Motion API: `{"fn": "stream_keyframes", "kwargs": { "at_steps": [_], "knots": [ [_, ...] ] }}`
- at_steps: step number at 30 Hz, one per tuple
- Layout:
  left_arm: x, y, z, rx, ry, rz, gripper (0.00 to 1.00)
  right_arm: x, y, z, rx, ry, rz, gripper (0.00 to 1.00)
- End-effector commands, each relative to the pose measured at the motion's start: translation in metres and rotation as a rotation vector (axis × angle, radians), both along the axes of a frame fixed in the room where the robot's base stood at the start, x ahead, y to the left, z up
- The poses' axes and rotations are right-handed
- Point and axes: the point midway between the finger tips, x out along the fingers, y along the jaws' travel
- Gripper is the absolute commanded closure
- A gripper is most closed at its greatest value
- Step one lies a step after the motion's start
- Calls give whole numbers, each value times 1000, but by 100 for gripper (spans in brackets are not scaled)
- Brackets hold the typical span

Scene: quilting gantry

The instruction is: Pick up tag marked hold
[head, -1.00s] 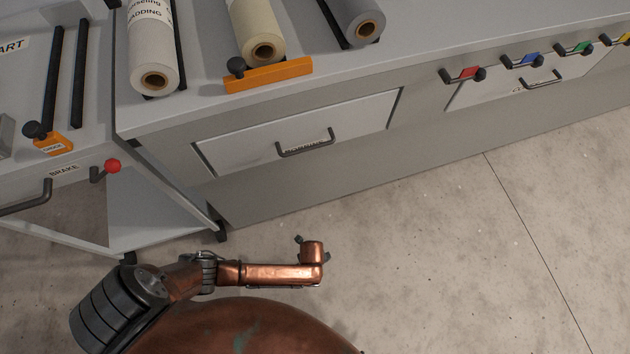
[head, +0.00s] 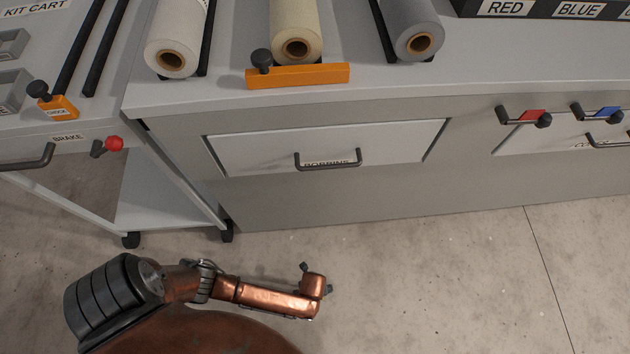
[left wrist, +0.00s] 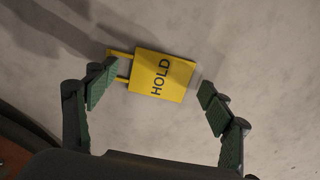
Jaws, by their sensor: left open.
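The yellow tag marked HOLD (left wrist: 163,76) lies on the concrete floor in the left wrist view, with a yellow loop at its left end. My left gripper (left wrist: 158,80) is open, with one green-padded finger to the left by the loop and the other to the right of the tag. The tag appears between the fingers; I cannot tell the height above it. In the head view my left gripper (head: 315,282) hangs over the floor in front of the cabinet, and the tag is not visible there. My right gripper is not in view.
A grey cabinet counter (head: 400,88) with rolls and an orange block (head: 298,75) stands ahead, with a bobbins drawer (head: 325,150). A kit cart (head: 150,195) with a red brake knob (head: 114,143) is at left. The floor (head: 440,270) at right is clear.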

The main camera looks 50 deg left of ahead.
Motion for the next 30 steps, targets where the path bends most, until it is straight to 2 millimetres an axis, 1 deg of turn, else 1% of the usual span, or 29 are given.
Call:
{"fn": "stream_keyframes", "kwargs": {
  "at_steps": [30],
  "knots": [
    [1, 0, -5, 0, -2, 0, 25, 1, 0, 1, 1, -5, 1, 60]
  ]
}}
